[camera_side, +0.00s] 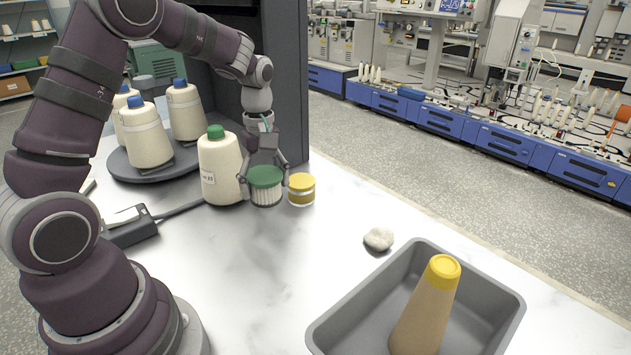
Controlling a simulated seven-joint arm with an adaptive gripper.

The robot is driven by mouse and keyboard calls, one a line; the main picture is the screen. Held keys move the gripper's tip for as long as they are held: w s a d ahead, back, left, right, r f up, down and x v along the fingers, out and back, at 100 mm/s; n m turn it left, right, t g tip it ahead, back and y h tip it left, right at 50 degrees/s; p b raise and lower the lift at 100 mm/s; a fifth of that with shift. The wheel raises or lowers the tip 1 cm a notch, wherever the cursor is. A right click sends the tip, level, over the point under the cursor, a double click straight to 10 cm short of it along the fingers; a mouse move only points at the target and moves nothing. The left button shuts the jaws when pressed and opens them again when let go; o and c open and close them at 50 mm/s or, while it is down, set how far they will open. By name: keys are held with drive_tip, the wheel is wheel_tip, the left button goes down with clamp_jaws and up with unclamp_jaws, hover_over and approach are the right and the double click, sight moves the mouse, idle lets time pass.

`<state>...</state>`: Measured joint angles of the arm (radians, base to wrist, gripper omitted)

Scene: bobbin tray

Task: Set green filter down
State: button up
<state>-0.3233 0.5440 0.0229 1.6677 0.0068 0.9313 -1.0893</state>
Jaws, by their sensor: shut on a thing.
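The green filter (266,187) has a green cap and a white ribbed body. It is upright, low at the table surface, between a bobbin and a yellow-capped filter. My gripper (265,178) points down from above and is shut on the green filter, one finger at each side. Whether the filter's base touches the table I cannot tell. The cream bobbin with a green top (220,167) stands close on its left. The yellow-capped filter (301,189) stands close on its right, near my right finger.
A grey tray (335,325) at the front right holds a tan cone (425,310) with a yellow top. A white lump (379,239) lies beside the tray. Several blue-topped bobbins (148,135) stand on a dark round plate (125,168). The table middle is clear.

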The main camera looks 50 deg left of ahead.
hover_over(302, 240)
wheel_tip(302, 240, down, 9)
drive_tip(key=shift+r, duration=0.1)
drive_tip(key=o, duration=1.2)
drive_tip(key=shift+c, duration=0.2)
